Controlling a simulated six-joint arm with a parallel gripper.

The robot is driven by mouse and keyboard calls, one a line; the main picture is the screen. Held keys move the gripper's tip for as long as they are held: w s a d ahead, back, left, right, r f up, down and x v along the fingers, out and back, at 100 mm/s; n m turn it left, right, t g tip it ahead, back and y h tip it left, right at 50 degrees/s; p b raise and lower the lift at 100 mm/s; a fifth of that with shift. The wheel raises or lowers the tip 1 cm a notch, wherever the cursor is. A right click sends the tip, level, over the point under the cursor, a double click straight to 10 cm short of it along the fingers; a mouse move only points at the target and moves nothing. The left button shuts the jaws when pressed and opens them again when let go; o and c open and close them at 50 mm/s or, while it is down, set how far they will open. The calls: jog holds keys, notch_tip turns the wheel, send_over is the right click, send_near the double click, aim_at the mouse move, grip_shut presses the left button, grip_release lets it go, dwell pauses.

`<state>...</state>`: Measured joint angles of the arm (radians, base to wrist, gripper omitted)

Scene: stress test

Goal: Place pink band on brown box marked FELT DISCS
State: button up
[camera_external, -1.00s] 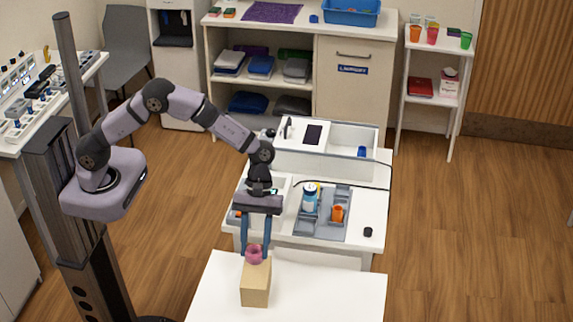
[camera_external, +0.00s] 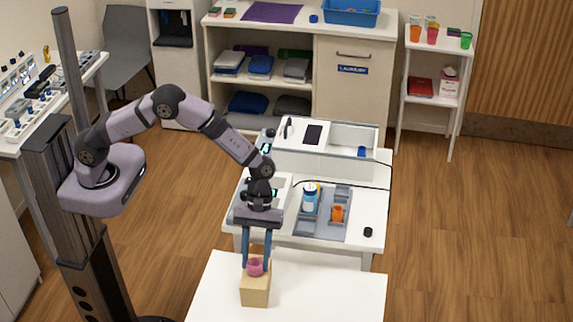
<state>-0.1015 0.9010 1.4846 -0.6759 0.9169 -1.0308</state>
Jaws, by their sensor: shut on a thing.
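The pink band (camera_external: 255,267) is between the blue fingertips of my gripper (camera_external: 256,266), which is shut on it. The brown box (camera_external: 255,293) stands on the white table at the front. The band is at the top of the box, over its upper face; I cannot tell whether it touches the box. No marking on the box is readable from here.
The white front table (camera_external: 335,290) is bare around the box. Behind it, a white workbench (camera_external: 367,205) holds a grey tray (camera_external: 318,227) with a blue-and-white bottle (camera_external: 310,200) and an orange cup (camera_external: 337,214), plus a small black object (camera_external: 368,232).

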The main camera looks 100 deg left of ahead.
jog(key=shift+f, duration=0.15)
jog(key=o, duration=1)
jog(key=shift+o, duration=0.2)
jog(key=shift+r, duration=0.25)
jog(key=b+v, duration=0.4)
jog(key=v, duration=0.8)
jog(key=s+f+m+y, duration=0.2)
jog(key=s+m+y, duration=0.1)
jog(key=s+m, duration=0.6)
jog(key=s+a+f+m+y, duration=0.1)
jog(key=s+f+m+y, duration=0.1)
jog(key=s+m, duration=0.7)
jog(key=s+y, duration=0.1)
jog(key=s, duration=0.7)
jog(key=shift+s+a+f, duration=0.25)
jog(key=shift+s+f, duration=0.05)
jog(key=shift+s, duration=0.1)
